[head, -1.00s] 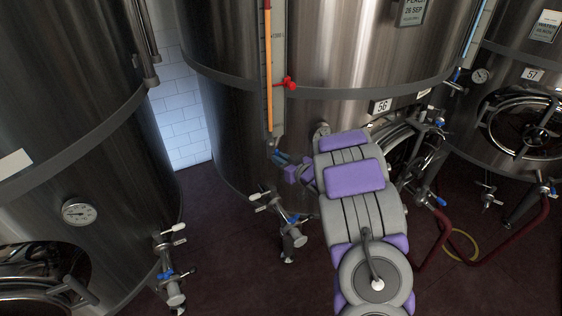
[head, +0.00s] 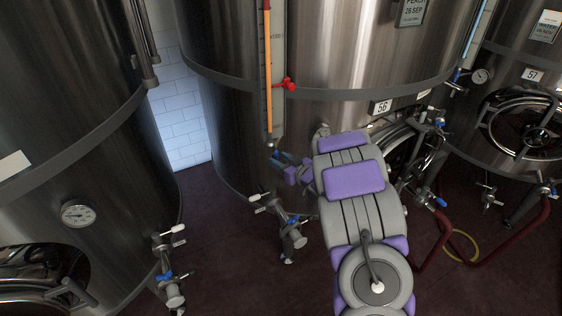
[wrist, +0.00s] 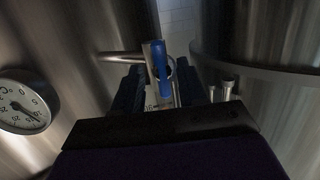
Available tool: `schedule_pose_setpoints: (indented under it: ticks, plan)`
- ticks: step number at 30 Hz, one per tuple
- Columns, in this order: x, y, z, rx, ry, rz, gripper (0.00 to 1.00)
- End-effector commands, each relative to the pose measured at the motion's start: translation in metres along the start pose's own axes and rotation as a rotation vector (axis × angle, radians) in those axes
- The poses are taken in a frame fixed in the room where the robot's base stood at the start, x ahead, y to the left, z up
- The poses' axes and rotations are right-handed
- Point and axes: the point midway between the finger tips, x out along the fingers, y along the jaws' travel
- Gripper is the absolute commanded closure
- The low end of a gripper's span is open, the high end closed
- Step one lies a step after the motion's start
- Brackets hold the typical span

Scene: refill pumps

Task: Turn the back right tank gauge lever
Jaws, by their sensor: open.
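A tall gauge (head: 268,75) with an orange column runs down the front of the steel tank marked 56 (head: 320,50). A blue lever (wrist: 161,62) shows in the wrist view, on a metal fitting at the end of a short pipe. My gripper (head: 279,157) is at the foot of this gauge in the head view, small and partly hidden by my arm. In the wrist view, my gripper (wrist: 160,88) is open, its two dark fingers on either side of the lever's lower end. I cannot tell whether they touch it.
A round dial (wrist: 22,102) is close on the left in the wrist view. A red fitting (head: 287,84) sticks out beside the gauge. Valves (head: 283,222) stand below my gripper. Tank 57 (head: 510,65) and a red hose (head: 535,232) are at the right.

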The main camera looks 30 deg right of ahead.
Motion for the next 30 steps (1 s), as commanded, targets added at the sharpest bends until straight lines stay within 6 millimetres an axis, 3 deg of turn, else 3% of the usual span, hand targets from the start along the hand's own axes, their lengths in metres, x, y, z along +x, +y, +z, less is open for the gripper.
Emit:
schedule_pose_setpoints:
  ticks: [7, 21, 30]
  plan:
    - [-0.024, 0.002, -0.001, -0.001, -0.001, 0.004, 0.59]
    - [-0.127, 0.004, 0.001, 0.001, -0.002, 0.005, 0.59]
    - [-0.167, 0.003, 0.002, 0.001, -0.004, 0.002, 0.59]
